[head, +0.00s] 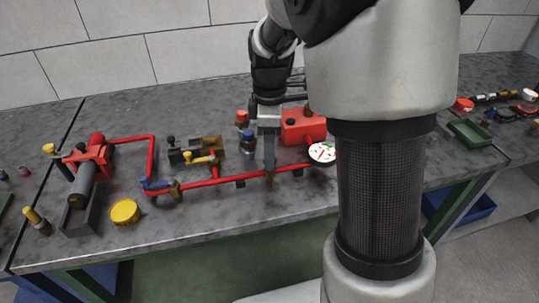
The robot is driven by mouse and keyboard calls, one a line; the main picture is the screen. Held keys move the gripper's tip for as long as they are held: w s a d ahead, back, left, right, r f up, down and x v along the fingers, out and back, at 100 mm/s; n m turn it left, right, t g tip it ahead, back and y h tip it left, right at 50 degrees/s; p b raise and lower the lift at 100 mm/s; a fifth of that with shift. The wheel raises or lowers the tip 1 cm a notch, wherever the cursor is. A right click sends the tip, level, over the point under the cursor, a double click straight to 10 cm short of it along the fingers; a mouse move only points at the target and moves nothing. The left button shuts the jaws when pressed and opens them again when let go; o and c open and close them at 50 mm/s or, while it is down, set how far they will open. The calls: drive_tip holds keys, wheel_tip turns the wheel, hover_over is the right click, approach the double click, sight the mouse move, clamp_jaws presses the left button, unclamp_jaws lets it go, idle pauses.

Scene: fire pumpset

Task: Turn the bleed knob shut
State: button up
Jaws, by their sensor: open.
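The pumpset stands on a grey bench, with a red pipe (210,182) running across its front. My gripper (270,172) points down over this pipe, left of the white-faced gauge (321,152). Its fingers look open, but the gap between them is hard to see from here. I cannot clearly pick out the bleed knob; it may be hidden behind or under my gripper. Nothing is visibly held. A blue-handled valve (158,184) sits at the pipe's left end. A brass block with a yellow lever (203,159) is behind the pipe.
A red box (303,127) stands behind the gauge. A red pump with a grey cylinder (88,170) is at left, near a yellow round can (125,212). A green tray (470,132) is at right. My arm hides the bench right of the gauge.

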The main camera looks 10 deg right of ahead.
drive_tip(key=shift+f, duration=0.6)
drive_tip(key=c, duration=1.1)
drive_tip(key=shift+o, duration=0.2)
